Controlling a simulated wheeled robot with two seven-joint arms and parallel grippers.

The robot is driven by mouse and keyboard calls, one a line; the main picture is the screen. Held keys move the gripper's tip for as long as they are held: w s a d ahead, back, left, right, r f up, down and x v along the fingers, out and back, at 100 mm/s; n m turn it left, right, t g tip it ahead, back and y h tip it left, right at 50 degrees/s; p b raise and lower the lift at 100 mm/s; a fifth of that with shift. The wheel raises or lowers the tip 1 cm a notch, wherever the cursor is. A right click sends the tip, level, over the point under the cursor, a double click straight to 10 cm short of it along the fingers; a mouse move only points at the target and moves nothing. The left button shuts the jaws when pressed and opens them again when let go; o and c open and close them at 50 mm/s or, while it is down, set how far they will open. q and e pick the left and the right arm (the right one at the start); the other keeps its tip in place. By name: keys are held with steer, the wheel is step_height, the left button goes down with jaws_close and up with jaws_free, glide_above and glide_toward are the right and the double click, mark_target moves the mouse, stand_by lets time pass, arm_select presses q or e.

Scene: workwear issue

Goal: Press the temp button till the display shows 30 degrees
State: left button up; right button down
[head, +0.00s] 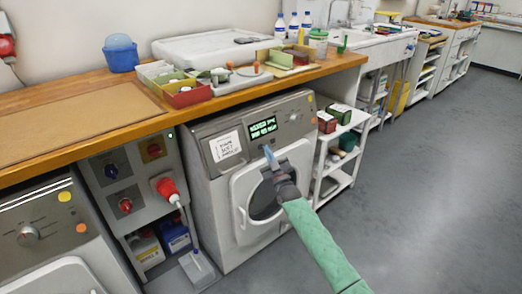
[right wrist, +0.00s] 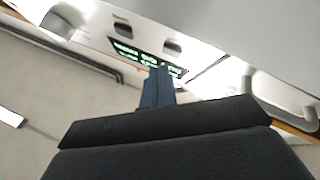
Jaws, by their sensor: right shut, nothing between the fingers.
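The washing machine (head: 215,190) stands under the wooden worktop, its round door facing me. Its dark display (head: 263,127) shows two lines of green text, too small to read; it also appears in the right wrist view (right wrist: 145,58). Small dark shapes sit beside the display in the right wrist view, but I cannot tell which is the temp button. My right gripper (head: 269,150) is shut and empty, its fingertips just below the display in the head view. In the right wrist view the fingertips (right wrist: 159,73) overlap the display's edge; contact is unclear. My left gripper is not in view.
A white label (head: 226,146) is left of the display and a knob (head: 294,117) right of it. A shelf trolley (head: 340,155) stands close to the machine's right. A panel with a red plug (head: 167,188) is at its left. The floor at right is clear.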

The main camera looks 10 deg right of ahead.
stand_by(0.5)
stand_by(0.9)
steer(key=shift+w+a, duration=0.15)
steer(key=shift+w, duration=0.05)
stand_by(0.6)
steer(key=shift+w+a+f, duration=0.1)
steer(key=shift+w, duration=0.1)
steer(key=shift+w+a+f, duration=0.1)
steer(key=shift+w+a, duration=0.1)
steer(key=shift+w, duration=0.1)
stand_by(0.8)
steer(key=shift+s, duration=0.1)
steer(key=shift+s+d+r+p, duration=0.2)
steer(key=shift+s+d+p, duration=0.15)
steer(key=shift+s+p, duration=0.15)
steer(key=shift+s+d+r, duration=0.1)
stand_by(0.4)
